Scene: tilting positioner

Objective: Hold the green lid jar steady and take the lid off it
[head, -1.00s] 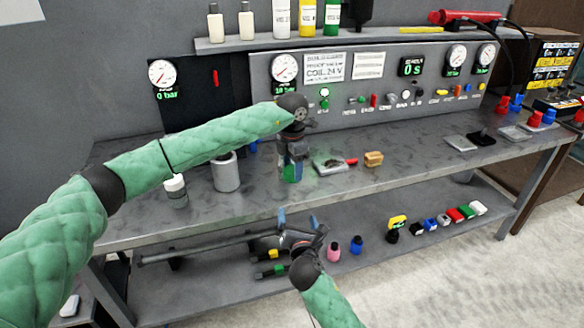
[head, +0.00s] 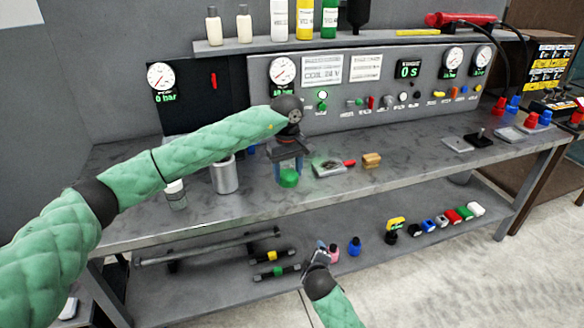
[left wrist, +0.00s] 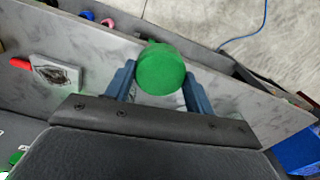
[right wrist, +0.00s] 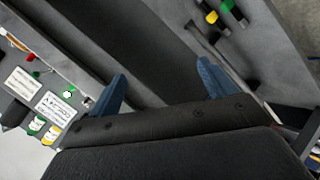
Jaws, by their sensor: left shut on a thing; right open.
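The green lid jar (head: 288,179) is at the front of the bench top, below my left gripper (head: 287,167). Its round green top (left wrist: 160,68) faces the left wrist view, between the two blue fingers (left wrist: 158,88). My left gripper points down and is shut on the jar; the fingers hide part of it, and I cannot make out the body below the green. My right gripper (head: 318,254) is in front of the bench's lower shelf, well below the jar. Its fingers (right wrist: 161,90) are open with nothing between them.
A grey metal cylinder (head: 224,177) and a white-capped jar (head: 175,194) stand left of the green jar. A plate with a red handle (head: 330,168) and a tan block (head: 371,160) lie to its right. The lower shelf (head: 215,283) holds bars and small bottles.

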